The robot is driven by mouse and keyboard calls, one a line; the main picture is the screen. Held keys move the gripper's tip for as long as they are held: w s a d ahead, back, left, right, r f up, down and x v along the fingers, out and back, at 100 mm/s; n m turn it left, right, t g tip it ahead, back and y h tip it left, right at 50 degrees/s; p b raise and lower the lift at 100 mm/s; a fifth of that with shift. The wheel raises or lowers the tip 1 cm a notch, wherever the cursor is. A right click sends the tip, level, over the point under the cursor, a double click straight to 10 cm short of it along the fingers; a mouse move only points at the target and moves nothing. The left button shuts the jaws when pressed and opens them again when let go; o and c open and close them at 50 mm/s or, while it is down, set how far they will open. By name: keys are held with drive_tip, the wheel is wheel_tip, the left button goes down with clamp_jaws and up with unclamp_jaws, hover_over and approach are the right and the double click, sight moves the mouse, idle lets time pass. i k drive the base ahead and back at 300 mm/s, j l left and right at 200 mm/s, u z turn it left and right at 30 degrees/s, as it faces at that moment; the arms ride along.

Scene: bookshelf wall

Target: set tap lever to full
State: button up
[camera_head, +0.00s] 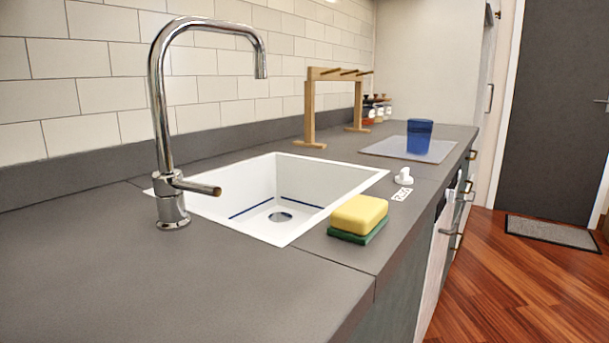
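The chrome tap (159,110) stands upright on the grey counter at the left edge of the sink. Its spout curves over to the right, above the basin. The tap lever (200,187) sticks out sideways to the right from the low tap body, roughly level, with a brownish end. The white sink (262,190) shows a drain in its floor and a blue line low on its inner walls. No water is seen coming from the spout. My gripper is not in view.
A yellow and green sponge (358,217) lies right of the sink. A small white knob (403,176) with a label sits behind it. A wooden rack (310,108), small jars (372,109) and a blue cup (419,137) on a mat stand farther back. The near counter is clear.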

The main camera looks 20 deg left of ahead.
sight(170, 184)
drive_tip(key=u, duration=1.7)
drive_tip(key=k+z, duration=0.45)
drive_tip(key=k+l+z, duration=0.2)
drive_tip(key=k+z, duration=0.25)
